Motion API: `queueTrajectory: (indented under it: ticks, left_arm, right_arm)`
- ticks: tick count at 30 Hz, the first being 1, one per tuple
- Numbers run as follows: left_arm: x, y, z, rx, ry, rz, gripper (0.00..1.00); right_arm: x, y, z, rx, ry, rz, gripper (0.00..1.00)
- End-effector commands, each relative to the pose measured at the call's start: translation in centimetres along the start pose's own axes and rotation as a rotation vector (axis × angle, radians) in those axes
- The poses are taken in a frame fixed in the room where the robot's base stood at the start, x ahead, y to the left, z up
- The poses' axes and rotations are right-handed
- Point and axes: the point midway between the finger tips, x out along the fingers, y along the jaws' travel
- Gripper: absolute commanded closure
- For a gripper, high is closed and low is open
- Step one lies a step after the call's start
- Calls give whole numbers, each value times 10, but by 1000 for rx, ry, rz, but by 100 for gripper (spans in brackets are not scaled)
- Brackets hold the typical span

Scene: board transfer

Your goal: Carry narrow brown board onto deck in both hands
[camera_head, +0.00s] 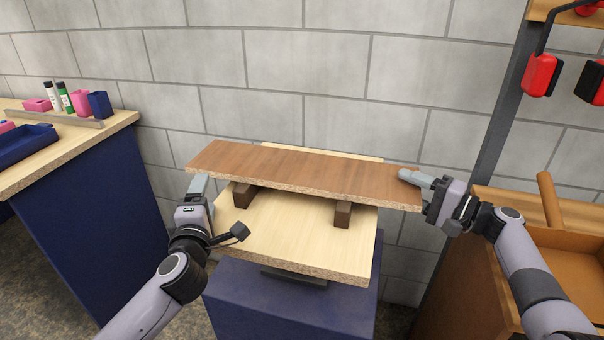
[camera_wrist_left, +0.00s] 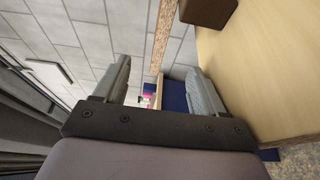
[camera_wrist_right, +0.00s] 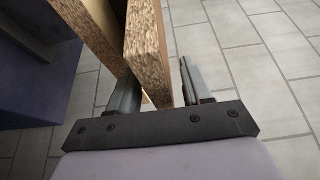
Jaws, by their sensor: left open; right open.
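The narrow brown board (camera_head: 300,170) lies crosswise above the pale deck (camera_head: 290,240), apparently on two dark blocks, the left (camera_head: 244,195) and the right (camera_head: 342,214). My left gripper (camera_head: 198,184) is open by the board's left end; in the left wrist view the board's edge (camera_wrist_left: 162,35) shows beyond the gap between its fingers. My right gripper (camera_head: 415,177) is open at the board's right end, one finger over the top face. In the right wrist view the board's end (camera_wrist_right: 143,45) reaches between the fingers. Contact cannot be told.
The deck stands on a blue pedestal (camera_head: 285,300) before a block wall. A blue-sided bench (camera_head: 95,190) with small items is at the left. A wooden bin (camera_head: 570,240) and a post (camera_head: 500,110) with red tools are at the right, close to my right arm.

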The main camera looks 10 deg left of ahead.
Motion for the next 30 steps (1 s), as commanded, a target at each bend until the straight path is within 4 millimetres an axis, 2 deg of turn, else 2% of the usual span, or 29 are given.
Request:
queueTrajectory:
  ticks: [1, 4, 17, 23, 30]
  left_arm:
    - [0, 0, 0, 0, 0, 0, 30]
    - [0, 0, 0, 0, 0, 0, 30]
    - [0, 0, 0, -1, 0, 0, 30]
    - [0, 0, 0, -1, 0, 0, 30]
    - [0, 0, 0, -1, 0, 0, 30]
  right_arm:
    - [0, 0, 0, 0, 0, 0, 41]
    - [0, 0, 0, 0, 0, 0, 8]
    - [0, -6, 0, -1, 0, -1, 8]
    - [0, -27, 0, -4, 0, -2, 8]
    - [0, -72, 0, -6, 1, -3, 8]
